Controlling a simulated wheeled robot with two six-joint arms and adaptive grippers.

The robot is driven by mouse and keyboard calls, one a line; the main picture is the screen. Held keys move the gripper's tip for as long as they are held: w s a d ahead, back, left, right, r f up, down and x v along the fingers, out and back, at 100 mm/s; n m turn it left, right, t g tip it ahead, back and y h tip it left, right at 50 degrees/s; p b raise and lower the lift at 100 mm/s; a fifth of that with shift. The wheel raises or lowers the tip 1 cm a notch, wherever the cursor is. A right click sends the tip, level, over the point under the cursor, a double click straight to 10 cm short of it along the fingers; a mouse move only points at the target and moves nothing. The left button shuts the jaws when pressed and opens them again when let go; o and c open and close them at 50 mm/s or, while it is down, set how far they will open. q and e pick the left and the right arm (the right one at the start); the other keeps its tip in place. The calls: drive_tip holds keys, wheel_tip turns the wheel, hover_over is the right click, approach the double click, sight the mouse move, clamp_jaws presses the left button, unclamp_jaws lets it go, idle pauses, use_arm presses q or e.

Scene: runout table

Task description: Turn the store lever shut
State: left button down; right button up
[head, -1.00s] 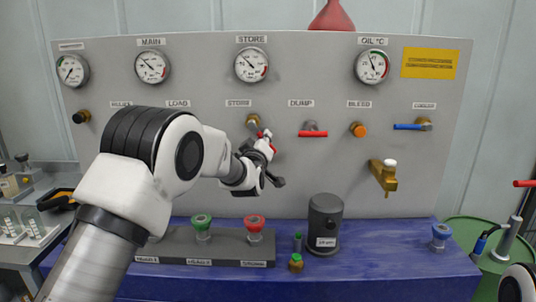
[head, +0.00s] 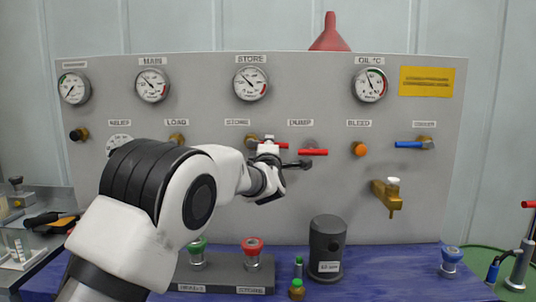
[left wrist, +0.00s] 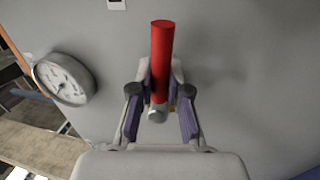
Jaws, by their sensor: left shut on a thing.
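The store lever (head: 280,146) has a red handle on a metal stem, below the small STORE label (head: 238,122) on the grey panel. In the head view the handle lies about level and points right. My left gripper (head: 266,150) is at the lever and partly covers it. In the left wrist view the red handle (left wrist: 161,50) runs between the two fingers of the left gripper (left wrist: 160,88), which are shut on it. The lever's pivot is largely hidden. My right gripper is out of view.
The red dump lever (head: 313,152) is close on the right of my left gripper. The orange bleed knob (head: 359,149), blue cooler lever (head: 413,144) and brass tap (head: 386,194) are farther right. A dark canister (head: 327,248) stands on the blue bench (head: 390,270) below.

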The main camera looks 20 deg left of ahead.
use_arm(q)
drive_tip(key=shift+r+n, duration=0.3)
drive_tip(key=shift+n, duration=0.1)
drive_tip(key=shift+r, duration=0.15)
drive_tip(key=c, duration=1.1)
unclamp_jaws()
drive_tip(key=shift+w+d+f, duration=0.1)
drive_tip(key=shift+w+f, duration=0.05)
drive_tip(key=shift+f, duration=0.05)
drive_tip(key=v, duration=1.2)
drive_tip(key=shift+d, duration=0.15)
